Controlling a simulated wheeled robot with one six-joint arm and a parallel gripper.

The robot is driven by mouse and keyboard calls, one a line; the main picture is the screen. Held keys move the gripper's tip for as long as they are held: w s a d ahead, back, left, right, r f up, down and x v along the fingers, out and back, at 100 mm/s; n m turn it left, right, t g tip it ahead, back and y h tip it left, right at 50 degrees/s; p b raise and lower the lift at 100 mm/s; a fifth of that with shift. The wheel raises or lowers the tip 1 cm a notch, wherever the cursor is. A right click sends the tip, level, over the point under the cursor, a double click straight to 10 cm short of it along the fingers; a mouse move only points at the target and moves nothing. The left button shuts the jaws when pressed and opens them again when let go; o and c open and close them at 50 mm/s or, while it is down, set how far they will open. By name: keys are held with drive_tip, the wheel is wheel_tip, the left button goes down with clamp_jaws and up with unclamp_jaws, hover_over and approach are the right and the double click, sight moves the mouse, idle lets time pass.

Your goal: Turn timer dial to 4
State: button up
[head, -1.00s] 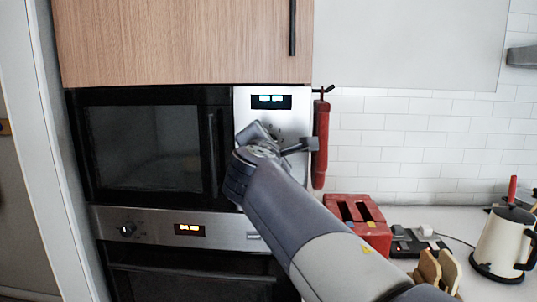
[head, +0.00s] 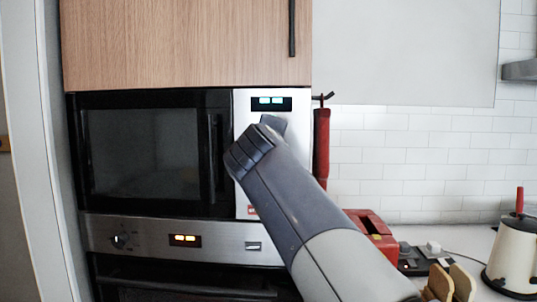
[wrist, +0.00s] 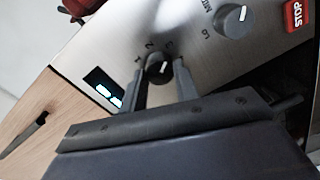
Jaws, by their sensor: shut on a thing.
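The timer dial (wrist: 158,68) is a small dark knob with a white mark on the metal microwave panel (wrist: 200,50). Printed numbers arc around its upper side in the wrist view. The white mark tilts up and right, near the 3; its exact reading is unclear. My gripper (wrist: 160,78) has one finger on each side of the dial and is shut on it. In the head view the microwave (head: 150,155) is at left with its door closed. My arm covers the dial and the fingertips there.
A second grey knob (wrist: 232,20) and a red STOP button (wrist: 296,14) lie close by on the panel. A red hanging item (head: 321,150) is right of the microwave. A red toaster (head: 368,222) and a pale kettle (head: 515,250) stand on the counter.

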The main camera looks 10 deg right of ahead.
drive_tip(key=m+b, duration=0.5)
drive_tip(key=m, duration=0.5)
drive_tip(key=shift+d+f+b, duration=0.1)
drive_tip(key=shift+b, duration=0.3)
idle(0.3)
drive_tip(key=o, duration=1)
drive_tip(key=shift+c, duration=0.2)
drive_tip(key=b+v, duration=0.1)
drive_tip(key=v, duration=0.9)
drive_tip(key=shift+s+b, duration=0.35)
drive_tip(key=shift+s, duration=0.1)
drive_tip(key=shift+d, duration=0.1)
